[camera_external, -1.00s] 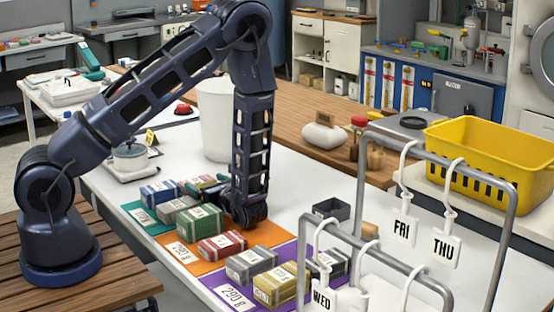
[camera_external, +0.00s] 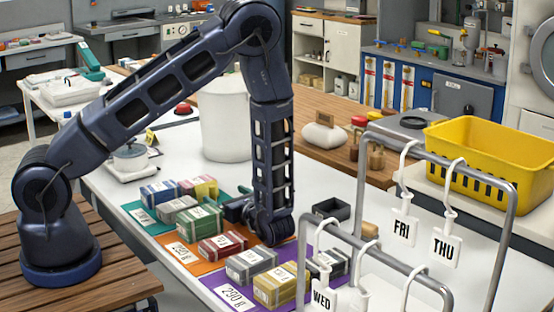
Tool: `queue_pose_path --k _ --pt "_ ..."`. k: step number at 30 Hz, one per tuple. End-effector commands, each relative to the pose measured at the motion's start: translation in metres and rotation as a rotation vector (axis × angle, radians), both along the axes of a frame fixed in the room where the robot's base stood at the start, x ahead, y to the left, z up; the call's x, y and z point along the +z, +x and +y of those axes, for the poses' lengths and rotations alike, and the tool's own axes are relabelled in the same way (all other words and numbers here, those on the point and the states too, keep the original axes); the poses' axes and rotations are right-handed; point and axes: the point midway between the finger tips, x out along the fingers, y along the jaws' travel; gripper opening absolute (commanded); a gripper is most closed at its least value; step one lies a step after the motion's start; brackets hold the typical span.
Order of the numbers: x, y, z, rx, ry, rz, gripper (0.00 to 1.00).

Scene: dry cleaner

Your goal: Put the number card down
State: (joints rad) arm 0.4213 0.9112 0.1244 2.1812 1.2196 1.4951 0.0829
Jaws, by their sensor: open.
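A small yellow card (camera_external: 151,137) with a dark mark stands on the white table beside the scale. It looks like the number card, but its mark is too small to read. My gripper (camera_external: 232,208) is low over the table, at the right edge of the bundles on the orange mat. It points left and is open. My wrist and the bundles partly hide its fingers, and I see no card between them. The yellow card is well to the left of and behind my gripper.
Several banded bundles (camera_external: 222,246) lie on teal, orange and purple mats (camera_external: 302,250). A white bin (camera_external: 226,130) stands behind my forearm. A dark tray (camera_external: 331,209) is right of my wrist. Metal rails (camera_external: 437,163) with day tags stand in front at right.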

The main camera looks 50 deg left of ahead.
Motion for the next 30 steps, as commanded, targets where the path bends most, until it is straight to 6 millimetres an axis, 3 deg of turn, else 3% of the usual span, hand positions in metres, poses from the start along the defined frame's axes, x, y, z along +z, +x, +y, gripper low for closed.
queue_pose_path --k 7,11,21,30 --pt "0.001 0.000 0.000 0.000 0.000 0.000 0.94" --pt "0.013 0.000 0.000 0.000 -0.001 -0.002 0.94" --pt "0.081 0.000 0.000 -0.001 -0.001 -0.004 0.94" --pt "0.124 0.000 0.000 0.000 -0.001 -0.002 0.94"
